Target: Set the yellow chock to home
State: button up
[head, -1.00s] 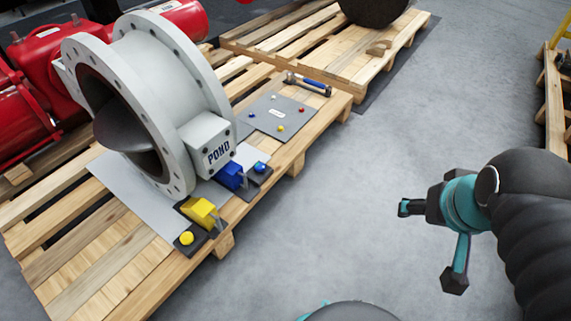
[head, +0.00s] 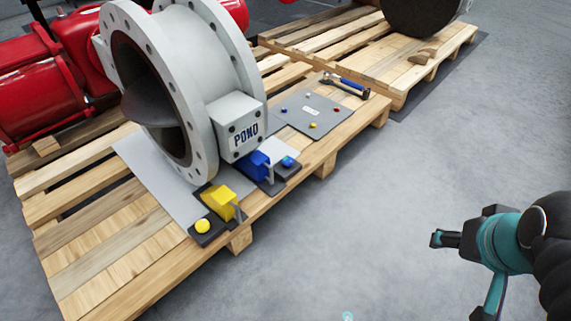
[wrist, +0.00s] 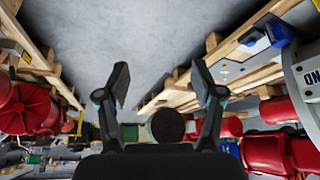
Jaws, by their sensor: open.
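The yellow chock (head: 222,202) sits on a dark base plate at the front edge of the near pallet, in front of the grey flanged valve body (head: 185,75). A round yellow knob (head: 202,226) is on the same plate, just in front of the chock. A blue chock (head: 253,165) with a blue knob (head: 287,161) is on a similar plate to its right. My gripper (head: 437,239) is over the floor at the right, well apart from the pallet. In the wrist view my gripper (wrist: 164,85) has its fingers spread with nothing between them.
A grey plate (head: 312,115) with several small coloured dots lies on the near pallet (head: 85,275), with a hammer (head: 345,87) behind it. A second pallet (head: 350,55) stands beyond. The grey floor (head: 400,160) between pallet and arm is clear.

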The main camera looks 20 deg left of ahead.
aim_at(224, 202)
jog(key=u, duration=1.65)
